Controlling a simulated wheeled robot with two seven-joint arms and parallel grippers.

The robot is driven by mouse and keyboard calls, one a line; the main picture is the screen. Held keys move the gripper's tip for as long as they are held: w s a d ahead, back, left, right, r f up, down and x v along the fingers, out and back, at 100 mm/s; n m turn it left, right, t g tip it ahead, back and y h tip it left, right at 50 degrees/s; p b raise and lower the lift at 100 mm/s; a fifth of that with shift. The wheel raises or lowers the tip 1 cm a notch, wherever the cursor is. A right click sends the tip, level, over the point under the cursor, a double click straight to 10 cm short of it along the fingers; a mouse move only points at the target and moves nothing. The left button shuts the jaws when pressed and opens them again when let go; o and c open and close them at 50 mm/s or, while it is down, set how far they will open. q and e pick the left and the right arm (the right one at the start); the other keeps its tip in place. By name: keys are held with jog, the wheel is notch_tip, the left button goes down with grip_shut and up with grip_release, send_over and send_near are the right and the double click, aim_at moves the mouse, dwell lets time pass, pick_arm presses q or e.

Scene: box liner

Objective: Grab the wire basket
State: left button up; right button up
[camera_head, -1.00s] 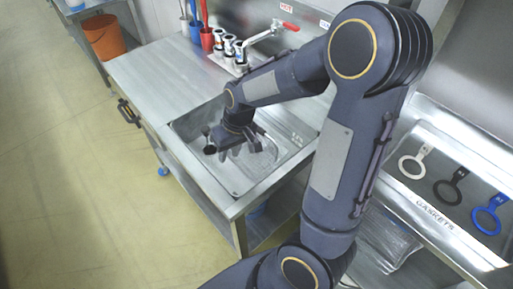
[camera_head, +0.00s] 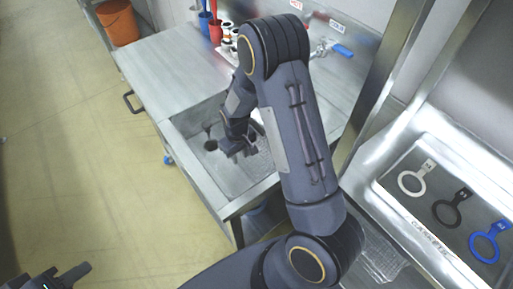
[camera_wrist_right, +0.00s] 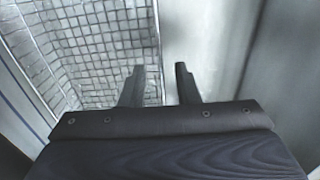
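The wire basket (camera_wrist_right: 95,50) shows in the right wrist view as a pale mesh at the left, with an upright wall edge near the middle. In the head view its mesh (camera_head: 256,166) shows in part inside the sink, mostly behind my right arm. My right gripper (camera_wrist_right: 160,80) is open, with one finger over the mesh side and the other beyond the wall edge. I cannot tell whether they touch it. In the head view the right gripper (camera_head: 232,146) is down in the sink. My left gripper (camera_head: 66,277) is at the bottom left, far from the basket.
The metal sink (camera_head: 197,165) has a bench top (camera_head: 165,65) behind it. A blue-handled tap (camera_head: 340,50) stands at the back. A gasket tray (camera_head: 408,215) is at the right. An orange bucket (camera_head: 118,24) stands at the far left. The floor at left is clear.

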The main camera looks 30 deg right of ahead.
aim_at(240, 167)
notch_tip(240, 167, down, 4)
jog(key=shift+w+a+p, duration=0.1)
jog(key=shift+w+p, duration=0.05)
jog(key=shift+p, duration=0.2)
grip_shut()
